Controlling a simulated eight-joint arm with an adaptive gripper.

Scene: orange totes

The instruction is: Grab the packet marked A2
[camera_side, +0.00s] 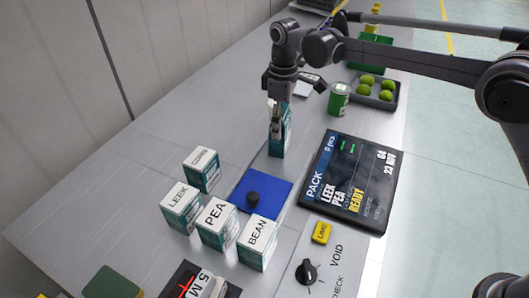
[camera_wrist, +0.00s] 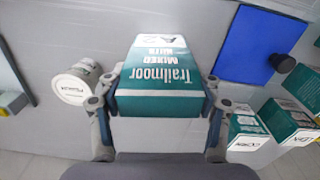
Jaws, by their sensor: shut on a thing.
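The packet marked A2 (camera_wrist: 160,75) is a teal and white box lettered Trailmoor Mixed Nuts, in the middle of the wrist view. My gripper (camera_wrist: 156,98) is shut on it, with one finger on each side. In the side view the packet (camera_side: 287,130) is upright below my gripper (camera_side: 277,118), behind the blue mat. I cannot tell whether its base touches the table. Part of the packet is hidden by my fingers in the side view.
Boxes marked LEEK (camera_side: 180,208), PEA (camera_side: 216,226) and BEAN (camera_side: 257,243) stand near the blue mat (camera_side: 274,188), which carries a black knob (camera_side: 253,198). A display panel (camera_side: 348,182) lies right. A green can (camera_side: 339,98) and a tray of green fruit (camera_side: 392,101) are farther back.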

